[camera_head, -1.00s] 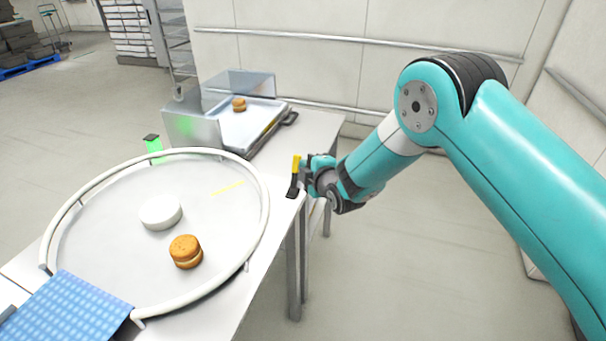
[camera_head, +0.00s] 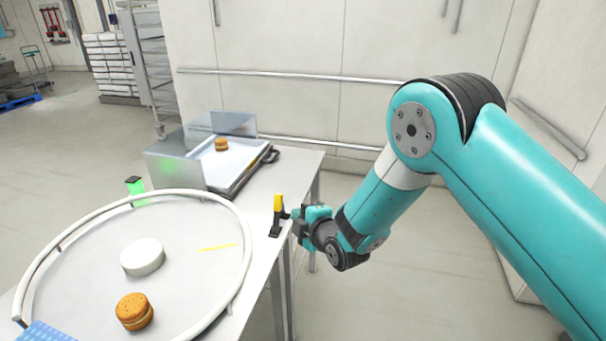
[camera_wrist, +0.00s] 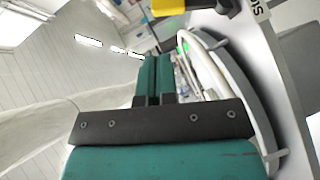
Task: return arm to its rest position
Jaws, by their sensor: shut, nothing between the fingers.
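My gripper (camera_head: 298,213) is at the right edge of the table, at the end of my teal arm. In the wrist view its two teal fingers (camera_wrist: 153,78) lie side by side, shut with nothing between them. In the head view it is beside a small black stand with a yellow top (camera_head: 278,214); I cannot tell whether they touch. The yellow part also shows at the top of the wrist view (camera_wrist: 180,6).
A round tray with a white rim (camera_head: 243,275) holds a white disc (camera_head: 143,257) and a filled round (camera_head: 134,311). Behind it, a metal tray with clear guards (camera_head: 180,165) holds another filled round (camera_head: 221,144). A green-lit device (camera_head: 137,190) stands between. Open floor lies right of the table.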

